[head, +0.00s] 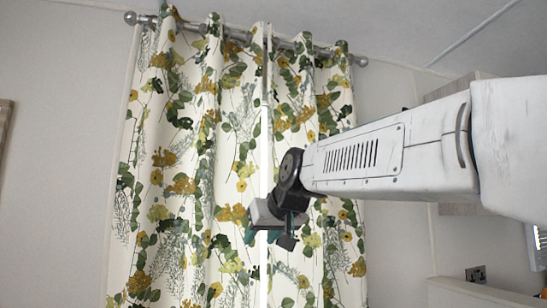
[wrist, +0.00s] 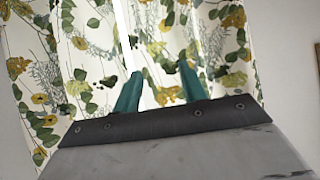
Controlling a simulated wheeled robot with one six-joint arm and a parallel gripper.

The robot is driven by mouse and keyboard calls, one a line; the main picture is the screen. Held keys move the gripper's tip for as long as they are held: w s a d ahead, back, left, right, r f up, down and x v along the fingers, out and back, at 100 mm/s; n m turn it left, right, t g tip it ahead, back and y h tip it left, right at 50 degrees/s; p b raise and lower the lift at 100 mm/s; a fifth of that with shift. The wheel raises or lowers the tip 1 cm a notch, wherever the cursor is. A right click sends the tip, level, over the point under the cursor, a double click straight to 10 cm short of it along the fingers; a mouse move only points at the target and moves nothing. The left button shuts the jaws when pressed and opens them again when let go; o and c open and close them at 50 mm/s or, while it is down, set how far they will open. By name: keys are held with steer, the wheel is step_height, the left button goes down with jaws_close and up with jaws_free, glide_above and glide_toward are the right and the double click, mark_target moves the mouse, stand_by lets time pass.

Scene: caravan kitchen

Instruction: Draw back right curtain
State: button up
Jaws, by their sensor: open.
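The right curtain (head: 309,110) hangs closed from a grey rod in the head view, cream with green leaves and yellow flowers. The matching left curtain (head: 180,130) hangs beside it, with a narrow pale gap between them. My gripper (head: 262,237) is in front of the gap, at the lower part of the curtains. In the wrist view my gripper (wrist: 160,72) shows two teal fingers apart, with curtain cloth behind and nothing visibly held between them. The distance from the fingertips to the cloth cannot be told. My arm hides part of the right curtain.
The curtain rod (head: 240,36) runs along the top, with round end knobs. A wall socket (head: 476,274) is at the lower right. A brown-edged frame (head: 5,135) is at the far left edge. The wall left of the curtains is bare.

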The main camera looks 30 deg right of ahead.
steer(key=w+d+r+m+t+h, duration=0.1)
steer(key=w+d+r+t, duration=0.1)
steer(key=w+d+r, duration=0.35)
steer(key=w+d+r+t+h, duration=0.1)
steer(key=w+d+r+t, duration=0.1)
steer(key=r, duration=0.6)
steer(key=t+h, duration=0.2)
glide_toward(275, 154)
steer(key=w, duration=0.3)
steer(key=shift+m, duration=0.4)
steer(key=x, duration=0.7)
steer(key=shift+d+f, duration=0.1)
steer(key=shift+d, duration=0.3)
steer(key=shift+w+d, duration=0.1)
steer(key=shift+w, duration=0.35)
jaws_close()
